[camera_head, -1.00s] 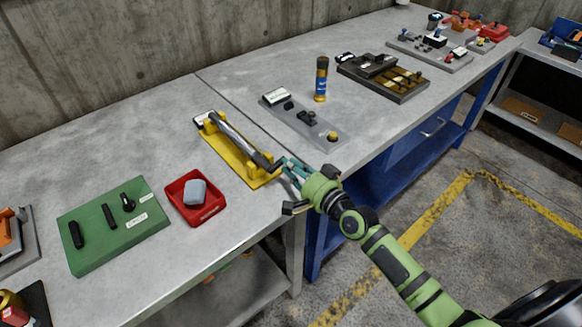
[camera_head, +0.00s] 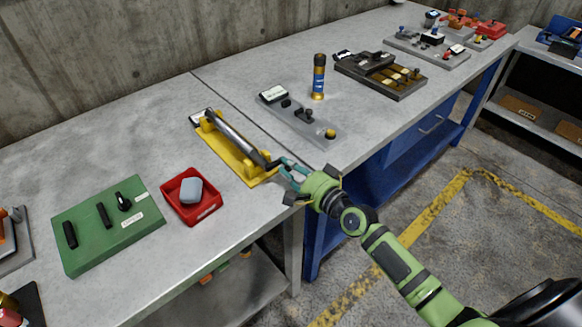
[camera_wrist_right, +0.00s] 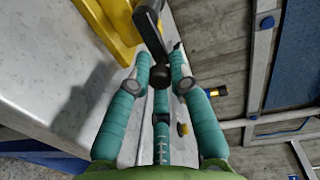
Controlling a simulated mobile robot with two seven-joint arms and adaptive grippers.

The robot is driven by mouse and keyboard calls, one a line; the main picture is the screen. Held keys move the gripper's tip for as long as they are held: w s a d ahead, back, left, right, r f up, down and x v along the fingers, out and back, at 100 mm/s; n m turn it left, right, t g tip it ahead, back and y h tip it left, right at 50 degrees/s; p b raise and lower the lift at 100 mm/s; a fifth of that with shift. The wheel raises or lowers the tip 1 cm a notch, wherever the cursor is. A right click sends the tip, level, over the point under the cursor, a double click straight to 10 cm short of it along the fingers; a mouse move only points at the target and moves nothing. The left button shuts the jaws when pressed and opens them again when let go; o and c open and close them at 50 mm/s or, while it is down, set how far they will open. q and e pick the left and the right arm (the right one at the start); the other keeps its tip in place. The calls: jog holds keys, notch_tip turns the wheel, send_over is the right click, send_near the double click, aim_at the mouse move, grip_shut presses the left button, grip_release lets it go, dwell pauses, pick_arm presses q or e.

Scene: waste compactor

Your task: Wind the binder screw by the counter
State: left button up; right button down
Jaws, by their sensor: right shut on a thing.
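The binder screw is a grey metal rod (camera_head: 228,132) lying along a yellow base (camera_head: 222,150) on the bench, with a small pale-faced part (camera_head: 200,118) at its far end; I cannot read it. A dark crank (camera_head: 267,161) sits at its near end, by the bench's front edge. My right gripper (camera_head: 285,168) reaches in from the right. In the right wrist view its teal fingers (camera_wrist_right: 160,82) are closed around the black crank knob (camera_wrist_right: 158,76), with the crank arm (camera_wrist_right: 148,30) running up from it. My left gripper is not in view.
A red tray (camera_head: 208,208) with a grey block and a green board (camera_head: 80,247) stand left of the screw. A grey plate (camera_head: 322,136) with knobs and a dark blue-and-gold cylinder (camera_head: 319,78) are to the right. The bench's front edge lies under my gripper.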

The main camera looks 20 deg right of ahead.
jog(key=c, duration=1.1)
grip_release()
jog(key=shift+s+a+f, duration=0.1)
jog(key=shift+a+f, duration=0.05)
jog(key=shift+f, duration=0.1)
jog(key=shift+c, duration=0.2)
jog(key=shift+r, duration=0.1)
jog(key=v, duration=1.2)
